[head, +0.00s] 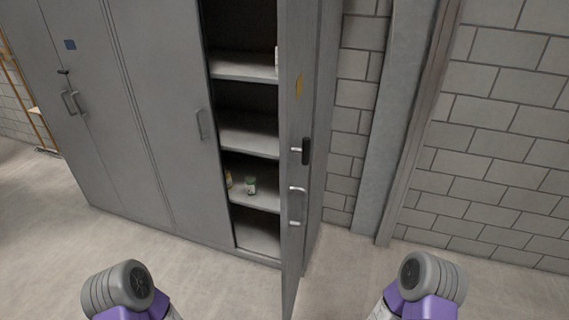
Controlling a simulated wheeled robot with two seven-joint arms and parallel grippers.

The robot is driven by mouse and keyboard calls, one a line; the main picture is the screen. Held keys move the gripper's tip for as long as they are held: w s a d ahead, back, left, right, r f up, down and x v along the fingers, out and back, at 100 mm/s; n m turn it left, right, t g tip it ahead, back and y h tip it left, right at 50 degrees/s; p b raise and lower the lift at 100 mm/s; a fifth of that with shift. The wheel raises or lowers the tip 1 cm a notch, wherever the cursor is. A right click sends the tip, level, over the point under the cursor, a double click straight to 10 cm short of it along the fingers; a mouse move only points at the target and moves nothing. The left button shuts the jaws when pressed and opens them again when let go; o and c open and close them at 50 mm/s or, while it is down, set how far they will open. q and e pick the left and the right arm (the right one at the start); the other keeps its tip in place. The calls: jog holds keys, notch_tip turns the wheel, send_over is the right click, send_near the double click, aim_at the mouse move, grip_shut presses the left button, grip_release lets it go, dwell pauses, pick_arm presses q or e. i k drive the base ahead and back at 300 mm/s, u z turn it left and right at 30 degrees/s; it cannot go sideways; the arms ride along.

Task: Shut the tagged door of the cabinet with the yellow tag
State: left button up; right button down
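The grey metal cabinet (182,160) stands against the wall, and its right door (291,120) is swung wide open, seen nearly edge-on. The open door shows shelves (250,134) inside. The cabinet's left door, with a handle (200,124), is shut. Purple and grey parts of my two arms show at the bottom, to the left and right of the open door. Neither gripper's fingers can be seen.
Small containers (251,185) sit on a lower shelf. A block wall (500,150) and a grey post (385,120) are at right. The floor (345,270) right of the door is clear.

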aim_at(297, 26)
jog(key=u, duration=0.15)
jog(key=i, duration=1.15)
jog(key=z, duration=0.35)
